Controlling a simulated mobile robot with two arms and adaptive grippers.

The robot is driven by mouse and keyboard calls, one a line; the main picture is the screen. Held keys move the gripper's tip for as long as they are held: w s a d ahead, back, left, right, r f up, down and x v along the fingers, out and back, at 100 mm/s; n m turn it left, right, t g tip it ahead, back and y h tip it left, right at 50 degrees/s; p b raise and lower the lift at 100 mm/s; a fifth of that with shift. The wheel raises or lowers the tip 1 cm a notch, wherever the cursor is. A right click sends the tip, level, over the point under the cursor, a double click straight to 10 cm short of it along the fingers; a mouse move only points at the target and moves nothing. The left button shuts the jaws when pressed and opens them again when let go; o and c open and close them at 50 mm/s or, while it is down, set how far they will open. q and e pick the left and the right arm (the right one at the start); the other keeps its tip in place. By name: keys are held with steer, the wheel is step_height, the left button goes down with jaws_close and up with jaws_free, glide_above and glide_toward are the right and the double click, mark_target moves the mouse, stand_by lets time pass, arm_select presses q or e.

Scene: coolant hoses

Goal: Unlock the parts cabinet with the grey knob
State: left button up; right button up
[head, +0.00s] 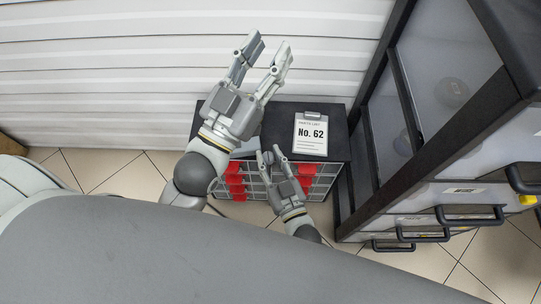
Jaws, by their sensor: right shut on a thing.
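The parts cabinet (279,122) is a low cabinet with a black top, standing against the wall in the head view. Red bins show behind pale bars on its front. My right gripper (272,151) is at the upper edge of this front, shut on a small round grey thing, which looks like the grey knob (268,158). The fingers hide part of it, and I cannot tell how far it is turned. My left gripper (270,44) is open and empty, above and left of the cabinet top, in front of the wall.
A clipboard (311,135) marked "No. 62" lies on the cabinet top. A tall black-framed cabinet (398,110) with clear panels and several handled drawers (470,214) stands close on the right. A white ribbed wall (120,65) is behind. Tiled floor shows between.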

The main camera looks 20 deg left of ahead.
steer(key=shift+s+a+m+t+h+p, duration=0.1)
steer(key=shift+m+t+h+p, duration=0.4)
steer(key=shift+h, duration=0.3)
arm_select(q)
step_height(320, 180, down, 7)
steer(key=g+y, duration=0.1)
steer(key=g, duration=0.3)
steer(key=shift+w+a+y, duration=0.4)
steer(key=shift+w, duration=0.05)
arm_select(e)
steer(key=shift+m+t+h, duration=0.4)
steer(key=shift+m+h, duration=0.2)
steer(key=shift+h, duration=0.1)
arm_select(q)
steer(key=shift+f, duration=0.15)
arm_select(e)
steer(key=o, duration=1)
steer(key=v, duration=1.2)
arm_select(q)
steer(key=shift+a, duration=0.1)
arm_select(e)
steer(key=shift+a, duration=0.1)
